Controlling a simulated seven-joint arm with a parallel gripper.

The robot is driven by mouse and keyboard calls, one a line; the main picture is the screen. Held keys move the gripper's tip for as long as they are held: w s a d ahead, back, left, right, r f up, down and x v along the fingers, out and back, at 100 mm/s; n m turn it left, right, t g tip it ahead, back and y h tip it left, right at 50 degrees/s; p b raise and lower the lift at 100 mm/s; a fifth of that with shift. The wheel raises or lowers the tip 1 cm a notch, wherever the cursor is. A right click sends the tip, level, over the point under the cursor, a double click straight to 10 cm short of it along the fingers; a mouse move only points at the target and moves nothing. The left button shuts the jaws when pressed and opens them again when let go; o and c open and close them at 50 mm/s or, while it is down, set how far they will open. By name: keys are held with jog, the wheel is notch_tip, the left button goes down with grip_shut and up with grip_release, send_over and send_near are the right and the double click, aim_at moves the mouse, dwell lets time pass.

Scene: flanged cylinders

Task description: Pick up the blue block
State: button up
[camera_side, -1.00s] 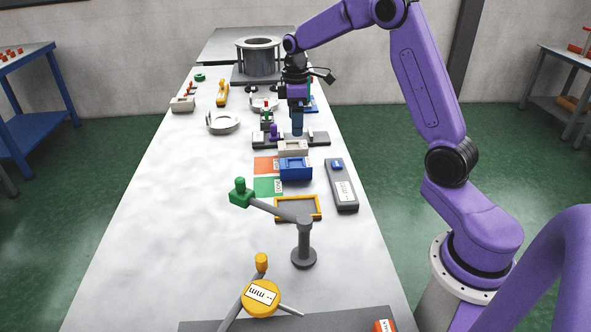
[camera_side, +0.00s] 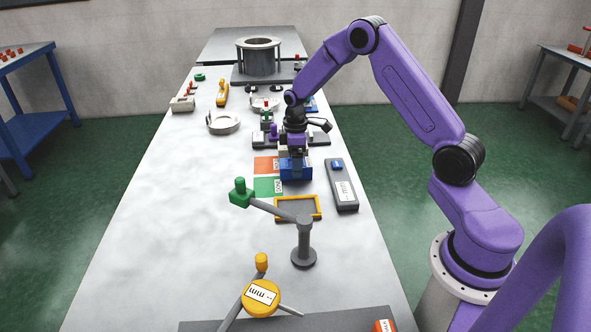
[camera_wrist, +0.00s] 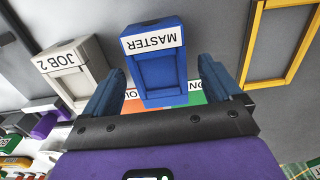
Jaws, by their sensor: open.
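The blue block (camera_side: 296,174) sits on the table in the side view, at the right edge of the orange and green mat. In the wrist view the blue block (camera_wrist: 155,65) carries a white label reading MASTER and shows between my two fingers. My gripper (camera_wrist: 160,85) is open, one blue finger on each side of the block, with visible space at both sides. In the side view my gripper (camera_side: 295,158) is just above or around the block; it partly hides the block's top.
A beige JOB 2 block (camera_wrist: 72,68) lies close beside the left finger. A yellow-framed tray (camera_side: 298,208) and a grey box with a blue button (camera_side: 342,186) are near. A green-tipped post arm (camera_side: 270,208) stands in front.

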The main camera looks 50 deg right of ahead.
jog(key=shift+f, duration=0.85)
jog(key=c, duration=1.4)
jog(key=shift+r, duration=0.15)
